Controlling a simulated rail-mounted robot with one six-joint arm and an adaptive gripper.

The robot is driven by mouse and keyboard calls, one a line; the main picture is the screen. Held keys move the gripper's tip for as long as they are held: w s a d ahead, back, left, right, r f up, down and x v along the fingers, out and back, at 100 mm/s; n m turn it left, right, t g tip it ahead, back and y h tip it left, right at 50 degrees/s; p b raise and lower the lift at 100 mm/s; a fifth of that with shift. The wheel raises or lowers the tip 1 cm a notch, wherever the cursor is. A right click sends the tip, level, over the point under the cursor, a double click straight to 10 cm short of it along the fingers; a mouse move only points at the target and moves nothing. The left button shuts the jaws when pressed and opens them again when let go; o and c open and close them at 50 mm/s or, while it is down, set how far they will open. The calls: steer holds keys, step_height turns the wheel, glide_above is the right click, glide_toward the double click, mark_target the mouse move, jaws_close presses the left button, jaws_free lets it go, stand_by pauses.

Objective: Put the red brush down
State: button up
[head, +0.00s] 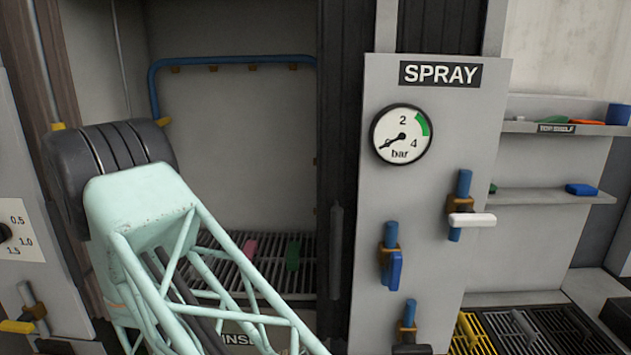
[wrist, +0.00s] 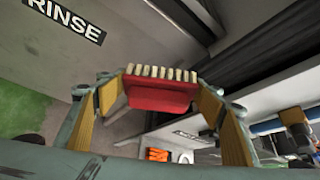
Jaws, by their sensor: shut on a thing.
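The red brush (wrist: 160,95) shows in the wrist view as a red block with a row of cream bristles along its upper edge. My gripper (wrist: 163,86) is shut on it, with a yellow-padded finger on each side. The brush is held up in front of a grey surface, and no support shows touching it. Neither the held brush nor my gripper can be made out in the head view, where my pale green arm fills the lower left.
Behind my arm, a pink-red item (head: 250,248) and a green item (head: 292,253) are on a slatted rack. The SPRAY panel (head: 470,130) carries a gauge and several valves. An upper shelf (head: 520,127) at right holds several items; a lower shelf (head: 530,197) has free room.

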steer(key=w+d+r, duration=0.1)
steer(key=w+r, duration=0.2)
steer(key=r, duration=0.2)
steer(key=shift+w+d, duration=0.2)
steer(key=shift+w, duration=0.1)
steer(key=shift+f, duration=0.1)
stand_by(1.5)
